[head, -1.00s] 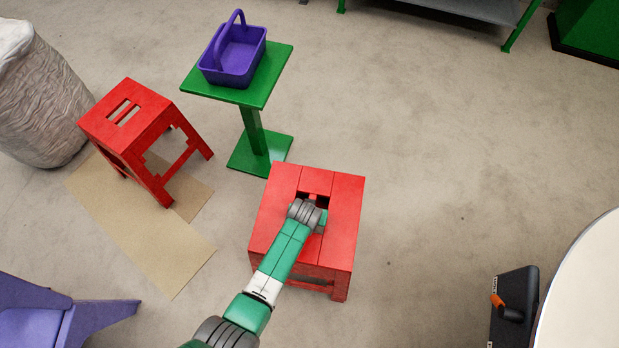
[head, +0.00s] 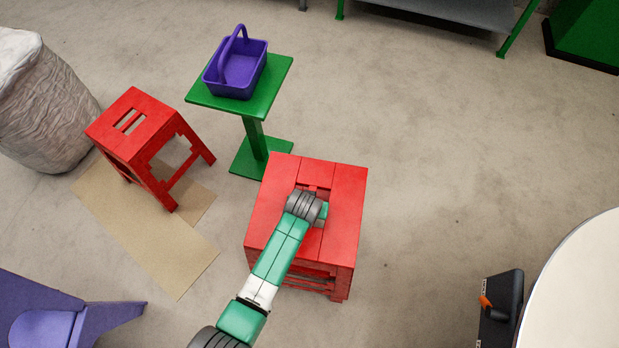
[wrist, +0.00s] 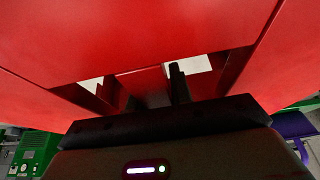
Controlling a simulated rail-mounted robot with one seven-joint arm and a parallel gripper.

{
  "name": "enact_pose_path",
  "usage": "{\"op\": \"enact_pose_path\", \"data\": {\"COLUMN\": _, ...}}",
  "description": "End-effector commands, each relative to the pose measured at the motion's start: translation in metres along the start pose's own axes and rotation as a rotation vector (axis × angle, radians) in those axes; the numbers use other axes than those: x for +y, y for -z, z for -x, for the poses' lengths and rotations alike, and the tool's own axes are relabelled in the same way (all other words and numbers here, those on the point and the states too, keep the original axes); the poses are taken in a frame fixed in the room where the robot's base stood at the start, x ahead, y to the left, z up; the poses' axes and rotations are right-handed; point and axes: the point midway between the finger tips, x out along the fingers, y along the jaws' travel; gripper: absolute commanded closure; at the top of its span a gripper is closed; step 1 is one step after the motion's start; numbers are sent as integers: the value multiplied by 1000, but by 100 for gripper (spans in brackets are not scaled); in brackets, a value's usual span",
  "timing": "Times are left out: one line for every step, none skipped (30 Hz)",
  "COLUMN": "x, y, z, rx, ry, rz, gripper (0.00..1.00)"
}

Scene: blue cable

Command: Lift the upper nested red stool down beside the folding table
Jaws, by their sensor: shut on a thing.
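A red stool (head: 345,215) with a slotted, planked seat is in the middle of the head view, upright. My gripper (wrist: 146,90) is shut on the bar between the two slots of its seat, with a finger in each slot in the wrist view. In the head view my arm hides the gripper and part of the seat. Several red rails show under the seat; I cannot tell whether a second stool is nested beneath or whether the legs touch the floor. The round pale top of a table (head: 585,290) is cut off at the right edge.
Another red stool (head: 135,120) stands on flat cardboard (head: 150,235) at left. A green pedestal table (head: 205,93) holding a purple basket (head: 235,70) stands behind the held stool. A black case (head: 502,310) is beside the round table. Floor right of the held stool is clear.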

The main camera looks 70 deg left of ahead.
Motion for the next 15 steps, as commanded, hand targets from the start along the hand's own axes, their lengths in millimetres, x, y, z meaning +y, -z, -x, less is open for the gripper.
{"op": "enact_pose_path", "data": {"x": 0, "y": 8, "z": 17, "rx": 6, "ry": -1, "rz": 0, "gripper": 100}}
{"op": "enact_pose_path", "data": {"x": 0, "y": 11, "z": 22, "rx": 5, "ry": -1, "rz": 0, "gripper": 100}}
{"op": "enact_pose_path", "data": {"x": 0, "y": 14, "z": 30, "rx": 5, "ry": -1, "rz": 0, "gripper": 100}}
{"op": "enact_pose_path", "data": {"x": 0, "y": 16, "z": 34, "rx": 5, "ry": -1, "rz": 0, "gripper": 100}}
{"op": "enact_pose_path", "data": {"x": 0, "y": 17, "z": 39, "rx": 4, "ry": -1, "rz": 0, "gripper": 100}}
{"op": "enact_pose_path", "data": {"x": 0, "y": 20, "z": 45, "rx": 5, "ry": -1, "rz": 0, "gripper": 100}}
{"op": "enact_pose_path", "data": {"x": 0, "y": 21, "z": 48, "rx": 5, "ry": -1, "rz": 0, "gripper": 100}}
{"op": "enact_pose_path", "data": {"x": 0, "y": 22, "z": 52, "rx": 4, "ry": -1, "rz": 0, "gripper": 100}}
{"op": "enact_pose_path", "data": {"x": 0, "y": 24, "z": 55, "rx": 4, "ry": -1, "rz": 0, "gripper": 100}}
{"op": "enact_pose_path", "data": {"x": 0, "y": 25, "z": 58, "rx": 5, "ry": -1, "rz": 0, "gripper": 100}}
{"op": "enact_pose_path", "data": {"x": 0, "y": 26, "z": 60, "rx": 5, "ry": -1, "rz": 0, "gripper": 100}}
{"op": "enact_pose_path", "data": {"x": 0, "y": 26, "z": 61, "rx": 4, "ry": -1, "rz": 0, "gripper": 100}}
{"op": "enact_pose_path", "data": {"x": 0, "y": 27, "z": 62, "rx": 3, "ry": 0, "rz": 0, "gripper": 100}}
{"op": "enact_pose_path", "data": {"x": 0, "y": 27, "z": 63, "rx": 3, "ry": 0, "rz": 0, "gripper": 100}}
{"op": "enact_pose_path", "data": {"x": 0, "y": 27, "z": 64, "rx": 3, "ry": 0, "rz": 0, "gripper": 100}}
